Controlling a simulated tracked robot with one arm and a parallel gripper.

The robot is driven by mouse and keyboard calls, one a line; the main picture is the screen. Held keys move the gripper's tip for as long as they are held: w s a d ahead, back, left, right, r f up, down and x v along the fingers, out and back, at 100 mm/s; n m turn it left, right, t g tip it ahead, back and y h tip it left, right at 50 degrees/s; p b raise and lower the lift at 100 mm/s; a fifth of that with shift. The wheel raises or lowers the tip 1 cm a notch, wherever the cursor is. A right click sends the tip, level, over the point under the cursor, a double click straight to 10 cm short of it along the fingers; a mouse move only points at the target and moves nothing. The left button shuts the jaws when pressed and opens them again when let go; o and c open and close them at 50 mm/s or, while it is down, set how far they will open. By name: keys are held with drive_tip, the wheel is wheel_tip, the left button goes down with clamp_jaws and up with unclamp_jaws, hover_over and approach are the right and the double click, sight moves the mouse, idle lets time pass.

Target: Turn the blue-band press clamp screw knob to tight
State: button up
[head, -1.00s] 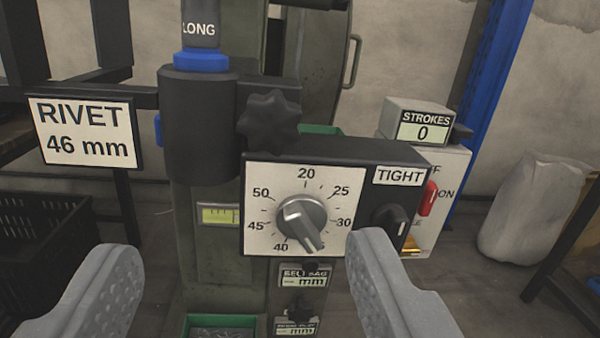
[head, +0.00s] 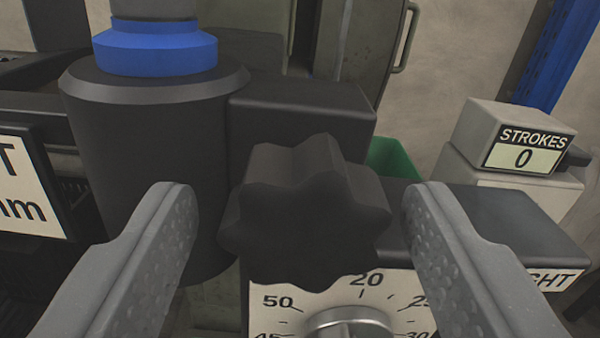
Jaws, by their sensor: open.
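The press has a blue band (head: 155,48) around its ram, above a dark cylindrical housing (head: 145,150). A black lobed clamp screw knob (head: 305,215) sticks out toward me from a dark block (head: 300,105) beside that housing. My gripper (head: 295,205) is open, with one grey finger on each side of the knob and a visible gap to it on both sides. I cannot tell how deep the fingertips reach along the knob. The TIGHT label on the control box is mostly hidden behind my right finger; only its last letters show.
Just below the knob is a dial plate (head: 290,300) with a silver pointer knob (head: 348,322). The dark control box (head: 500,215) extends right, behind my right finger. A STROKES counter reading 0 (head: 520,150) stands at the right.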

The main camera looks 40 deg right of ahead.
drive_tip(key=shift+w+d, duration=0.15)
drive_tip(key=c, duration=1)
drive_tip(key=shift+a, duration=0.35)
drive_tip(key=shift+d, duration=0.1)
